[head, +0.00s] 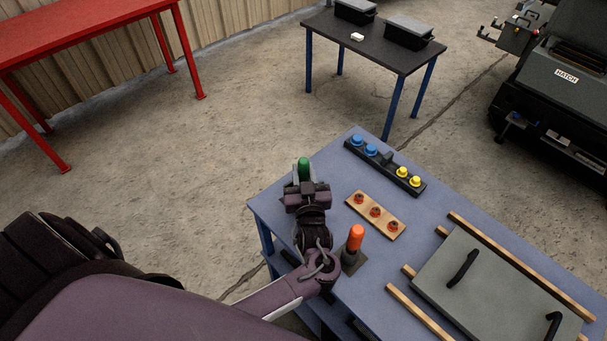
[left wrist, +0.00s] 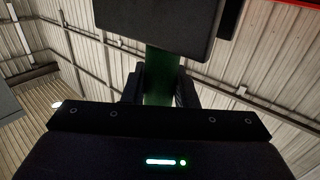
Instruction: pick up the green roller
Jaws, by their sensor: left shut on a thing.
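The green roller (head: 304,167) shows at the far end of my left gripper (head: 305,184) in the head view, near the table's left corner. The gripper is shut on it. In the left wrist view a green strip of the roller (left wrist: 158,78) shows between the dark fingers (left wrist: 158,88). A dark block (left wrist: 155,30) covers its upper end there. Corrugated cladding fills the background of that view. My right gripper is not in view.
The blue table (head: 460,199) holds an orange roller (head: 356,238) upright in a dark stand, close to my left arm. A wooden strip (head: 387,224) with red knobs, a black strip (head: 390,172) with blue and yellow buttons, and a grey panel (head: 500,295) with handles lie to the right.

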